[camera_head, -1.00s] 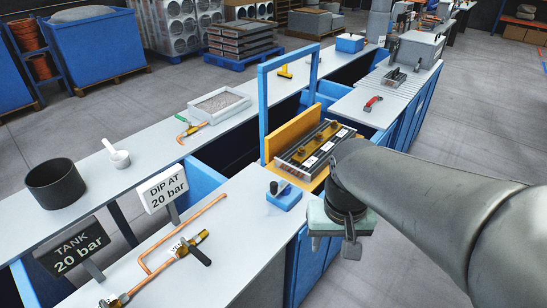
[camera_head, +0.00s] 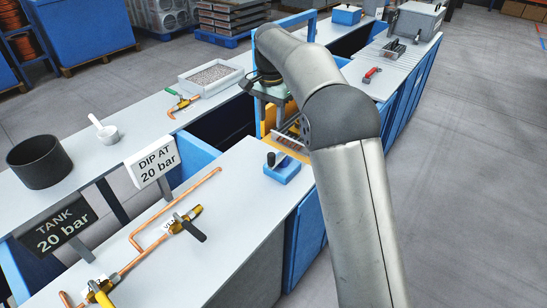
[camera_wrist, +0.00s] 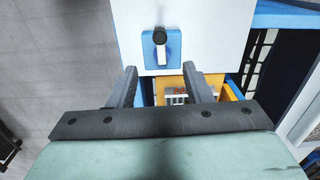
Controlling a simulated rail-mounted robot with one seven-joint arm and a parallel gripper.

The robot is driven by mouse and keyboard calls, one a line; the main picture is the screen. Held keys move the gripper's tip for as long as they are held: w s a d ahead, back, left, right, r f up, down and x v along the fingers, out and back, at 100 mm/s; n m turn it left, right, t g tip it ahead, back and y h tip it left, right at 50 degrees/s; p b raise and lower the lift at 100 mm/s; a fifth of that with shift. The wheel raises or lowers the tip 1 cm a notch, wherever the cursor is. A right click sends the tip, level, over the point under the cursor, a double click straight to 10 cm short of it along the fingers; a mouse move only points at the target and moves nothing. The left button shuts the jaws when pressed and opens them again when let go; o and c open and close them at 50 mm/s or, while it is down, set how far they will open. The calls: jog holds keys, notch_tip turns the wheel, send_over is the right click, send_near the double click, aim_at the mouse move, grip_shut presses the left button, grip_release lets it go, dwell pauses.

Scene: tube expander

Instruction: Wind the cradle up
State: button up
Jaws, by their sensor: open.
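The orange-yellow cradle (camera_head: 268,121) sits in the gap between the benches, inside the blue frame. My arm hides much of it, and the rack in it shows only in part. In the wrist view a strip of the cradle (camera_wrist: 232,91) shows behind my fingers. A small blue block (camera_head: 282,173) with a black knob and a pale lever stands on the near bench. The wrist view shows this block (camera_wrist: 148,58) just past my fingertips, roughly centred between them. My gripper (camera_wrist: 159,71) is open, with nothing between its fingers. Its fingers are hard to make out in the head view.
The blue frame (camera_head: 299,20) rises over the cradle, close to my arm. Copper pipework with a valve (camera_head: 185,220) lies on the near bench (camera_head: 240,215), below two signs. A dark pot (camera_head: 38,163) and a gravel tray (camera_head: 210,76) stand on the far bench.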

aim_at(272, 154)
notch_tip(272, 154, down, 16)
jog(key=shift+r+p, duration=0.2)
jog(key=shift+p, duration=0.5)
grip_shut()
